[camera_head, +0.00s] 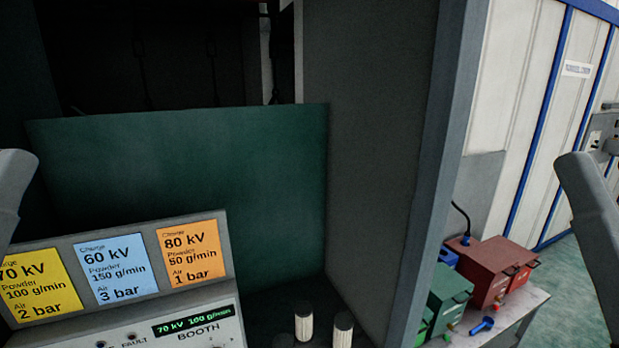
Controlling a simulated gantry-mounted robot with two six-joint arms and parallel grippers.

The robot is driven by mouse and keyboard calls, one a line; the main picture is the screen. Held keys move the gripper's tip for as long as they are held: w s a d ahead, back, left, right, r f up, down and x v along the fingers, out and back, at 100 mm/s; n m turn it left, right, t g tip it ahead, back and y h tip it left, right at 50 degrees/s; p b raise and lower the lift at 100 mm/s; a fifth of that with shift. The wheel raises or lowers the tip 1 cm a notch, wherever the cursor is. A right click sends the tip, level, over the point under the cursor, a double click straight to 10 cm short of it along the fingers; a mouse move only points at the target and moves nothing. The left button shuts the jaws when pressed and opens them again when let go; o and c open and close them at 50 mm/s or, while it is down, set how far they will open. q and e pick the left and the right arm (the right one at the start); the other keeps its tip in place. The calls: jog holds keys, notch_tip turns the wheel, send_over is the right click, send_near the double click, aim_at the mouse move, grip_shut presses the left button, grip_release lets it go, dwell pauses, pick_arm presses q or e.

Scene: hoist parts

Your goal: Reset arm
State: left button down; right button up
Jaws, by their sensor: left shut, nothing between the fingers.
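A smooth grey, rounded part of my left arm (14,185) comes in at the left edge, beside the control panel. A similar grey part of my right arm (592,225) stands at the right edge, in front of the white wall. I see no fingers of either gripper; both arms run out of the picture. Nothing held by either arm shows.
A grey panel with yellow (38,285), blue (115,267) and orange (188,252) cards stands at the lower left. Two white cylinders (304,323) (343,331) stand beside it. A booth with a green panel (200,180) lies behind. Red (488,272) and green boxes (448,297) sit on a right-hand table.

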notch_tip(320, 180, up, 19)
jog(key=p, duration=1.5)
jog(key=shift+r+p, duration=0.15)
jog(key=shift+p, duration=0.25)
dwell(0.5)
